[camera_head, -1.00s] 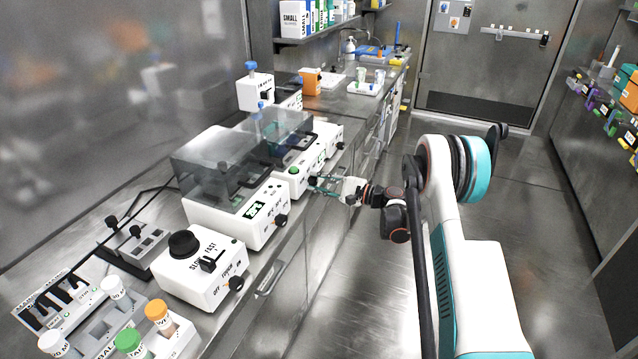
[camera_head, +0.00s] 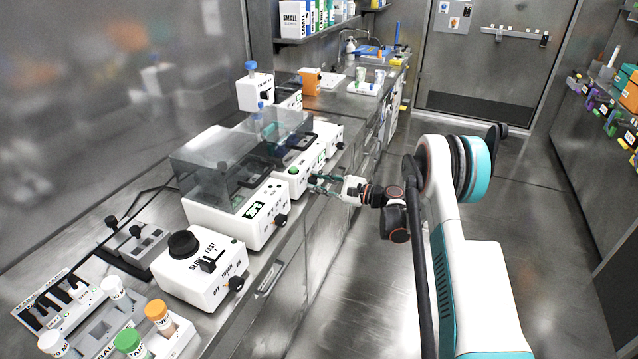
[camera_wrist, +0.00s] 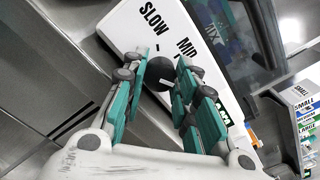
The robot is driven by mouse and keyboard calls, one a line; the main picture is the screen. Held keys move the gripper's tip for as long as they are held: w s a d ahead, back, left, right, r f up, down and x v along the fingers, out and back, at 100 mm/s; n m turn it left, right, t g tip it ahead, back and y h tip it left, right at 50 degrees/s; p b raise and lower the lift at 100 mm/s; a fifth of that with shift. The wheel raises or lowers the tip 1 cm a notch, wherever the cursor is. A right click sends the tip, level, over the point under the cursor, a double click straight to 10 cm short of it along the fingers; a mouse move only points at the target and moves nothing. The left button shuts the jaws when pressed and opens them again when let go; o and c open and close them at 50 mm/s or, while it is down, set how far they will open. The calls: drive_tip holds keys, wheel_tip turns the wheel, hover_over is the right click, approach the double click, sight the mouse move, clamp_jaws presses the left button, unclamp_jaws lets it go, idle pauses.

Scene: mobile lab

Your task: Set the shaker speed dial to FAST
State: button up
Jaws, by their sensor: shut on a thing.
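The shaker (camera_head: 298,178) is a white box with a clear smoky lid, a green button and a front panel facing the aisle. Its dark round speed dial (camera_wrist: 160,74) shows in the wrist view, with a pale mark near its lower right edge. The panel reads SLOW and MID; the place beyond MID is covered by my right finger, and FAST cannot be read there. My gripper (camera_wrist: 163,70) has its two teal fingers on either side of the dial and is shut on it. In the head view my gripper (camera_head: 322,184) reaches the panel from the right.
A rack with capped tubes (camera_head: 180,338) is at the front left. The aisle floor (camera_head: 340,270) is clear.

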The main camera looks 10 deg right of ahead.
drive_tip(key=o, duration=1.1)
drive_tip(key=shift+s, duration=0.1)
drive_tip(key=shift+v, duration=3.95)
